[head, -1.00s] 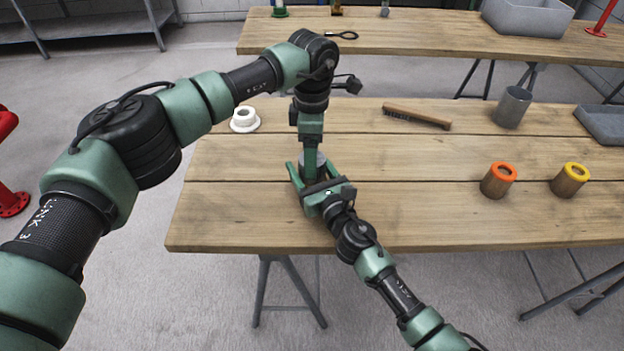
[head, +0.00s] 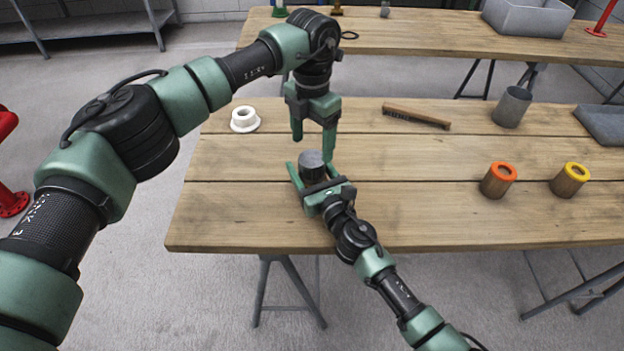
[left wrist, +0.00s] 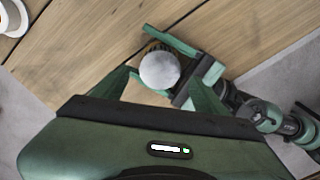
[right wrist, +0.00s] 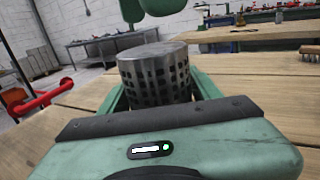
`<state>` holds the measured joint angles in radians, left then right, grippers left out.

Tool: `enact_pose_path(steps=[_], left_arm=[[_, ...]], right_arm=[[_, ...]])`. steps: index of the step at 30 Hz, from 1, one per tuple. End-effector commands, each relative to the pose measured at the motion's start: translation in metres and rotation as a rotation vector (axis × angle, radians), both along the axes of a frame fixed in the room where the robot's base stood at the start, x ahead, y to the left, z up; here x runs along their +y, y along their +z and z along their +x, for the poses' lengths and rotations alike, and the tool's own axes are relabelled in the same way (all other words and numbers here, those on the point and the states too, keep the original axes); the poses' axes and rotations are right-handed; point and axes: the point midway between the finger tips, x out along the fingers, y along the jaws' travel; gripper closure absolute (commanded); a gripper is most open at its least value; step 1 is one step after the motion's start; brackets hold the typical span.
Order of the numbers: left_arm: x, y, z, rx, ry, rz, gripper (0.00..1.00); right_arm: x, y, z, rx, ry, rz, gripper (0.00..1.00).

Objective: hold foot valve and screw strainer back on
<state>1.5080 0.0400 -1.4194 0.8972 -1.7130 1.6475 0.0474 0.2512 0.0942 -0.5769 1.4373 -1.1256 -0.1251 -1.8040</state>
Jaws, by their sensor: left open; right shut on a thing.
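The strainer is a grey perforated metal cylinder (right wrist: 155,75) with a flat closed top. It stands upright between the fingers of my right gripper (head: 311,172) at the table's front left; its round top also shows in the left wrist view (left wrist: 159,70). My right gripper is shut low around this assembly. The foot valve under the strainer is mostly hidden by the strainer and gripper, so I cannot tell how the two are seated. My left gripper (head: 313,143) points down just above the strainer, open and empty, its fingertips clear of the top.
On the wooden table (head: 420,220) are a white flanged piece (head: 245,119), a wooden brush (head: 416,116), a grey cup (head: 512,107), an orange-topped cylinder (head: 498,181), a yellow-topped cylinder (head: 570,180) and a grey tray (head: 602,122). The table's middle is clear.

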Motion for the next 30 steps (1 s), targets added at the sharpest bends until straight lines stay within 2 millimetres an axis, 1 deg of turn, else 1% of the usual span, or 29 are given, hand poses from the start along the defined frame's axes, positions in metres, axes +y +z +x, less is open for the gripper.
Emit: enact_pose_path(steps=[1, 10, 13, 17, 24, 27, 30], left_arm=[[0.0, 0.0, 0.0, 0.0, 0.011, 0.0, 0.27], [0.0, 0.0, 0.0, 0.0, 0.016, 0.0, 0.27], [0.0, -0.005, 0.0, 0.001, 0.016, 0.001, 0.27], [0.0, -0.02, 0.0, 0.002, 0.015, 0.001, 0.27], [0.0, -0.057, -0.001, 0.001, 0.015, 0.0, 0.27], [0.0, -0.069, 0.0, 0.003, 0.016, 0.0, 0.27], [0.0, -0.076, 0.0, 0.0, 0.016, 0.0, 0.27]], right_arm=[[0.0, -0.003, -0.001, 0.004, 0.0, -0.002, 1.0], [0.0, -0.003, -0.001, 0.003, 0.0, -0.003, 1.0], [0.0, -0.003, -0.001, 0.003, 0.0, -0.003, 1.0], [0.0, -0.003, -0.001, 0.004, 0.0, -0.002, 1.0], [0.0, -0.002, -0.001, 0.004, 0.0, -0.002, 1.0], [0.0, -0.002, -0.001, 0.004, 0.0, -0.002, 1.0], [0.0, -0.002, -0.001, 0.004, 0.0, -0.002, 1.0]])
